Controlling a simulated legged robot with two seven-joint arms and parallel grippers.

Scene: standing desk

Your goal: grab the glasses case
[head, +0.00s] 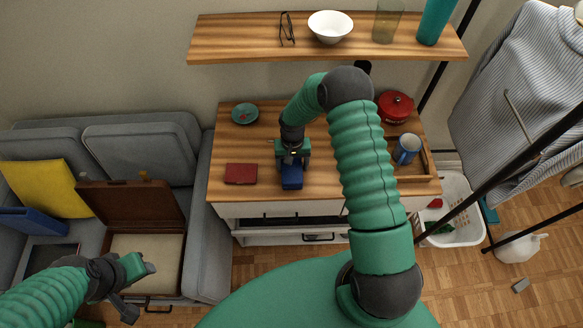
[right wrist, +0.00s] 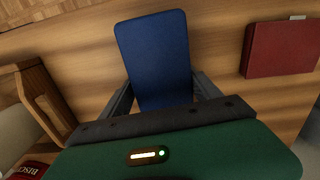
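A blue case (head: 291,178), which I take to be the glasses case, is at the front middle of the wooden desk top. My right gripper (head: 292,163) reaches down over it from behind. In the right wrist view the blue case (right wrist: 155,55) lies between the two fingers, which meet its long sides near its closer end. That end is hidden behind the gripper body. Whether the case still rests on the desk is hard to see. My left gripper (head: 138,287) is open and empty, low on the left, near the open brown briefcase (head: 133,210).
A dark red box (head: 241,173) lies left of the case and also shows in the right wrist view (right wrist: 280,48). A teal bowl (head: 245,113), a red pot (head: 396,106) and a wooden tray (head: 416,178) with a blue mug (head: 407,149) are on the desk. A shelf (head: 230,38) hangs above.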

